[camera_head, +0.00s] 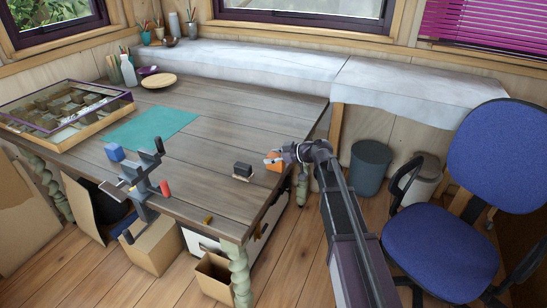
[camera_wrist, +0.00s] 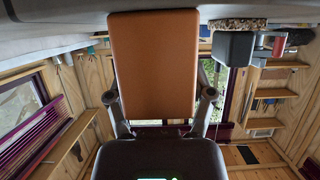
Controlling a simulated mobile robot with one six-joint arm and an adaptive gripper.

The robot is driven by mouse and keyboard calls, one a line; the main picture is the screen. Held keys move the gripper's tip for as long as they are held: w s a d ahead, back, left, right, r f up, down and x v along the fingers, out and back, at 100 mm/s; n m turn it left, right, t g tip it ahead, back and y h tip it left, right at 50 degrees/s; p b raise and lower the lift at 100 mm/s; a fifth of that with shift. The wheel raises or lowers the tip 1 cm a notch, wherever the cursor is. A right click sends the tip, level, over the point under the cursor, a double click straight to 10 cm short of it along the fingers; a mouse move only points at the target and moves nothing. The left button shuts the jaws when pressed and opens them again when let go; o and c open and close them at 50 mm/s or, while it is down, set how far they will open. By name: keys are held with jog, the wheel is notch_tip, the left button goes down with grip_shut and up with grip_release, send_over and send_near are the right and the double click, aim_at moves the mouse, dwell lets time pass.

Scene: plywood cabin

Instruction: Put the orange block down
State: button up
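The orange block (camera_head: 273,161) is at the right edge of the wooden table (camera_head: 215,120), at the end of my gripper (camera_head: 283,156). In the wrist view the orange block (camera_wrist: 153,62) fills the upper middle, between the two fingers of my gripper (camera_wrist: 160,98). The fingers are shut against its sides. The wrist picture is upside down, and the far end of the block is close to the tabletop along the upper edge. I cannot tell whether it touches the table.
A blue chair (camera_head: 440,250) stands right.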

jog(key=shift+o, duration=0.2)
jog(key=shift+r, duration=0.15)
jog(key=shift+s+d+r+p, duration=0.1)
jog(key=shift+d+r+p, duration=0.1)
jog(key=shift+p, duration=0.1)
jog(key=p+v, duration=0.4)
jog(key=v, duration=0.7)
jog(key=shift+d, duration=0.25)
jog(key=shift+s, duration=0.15)
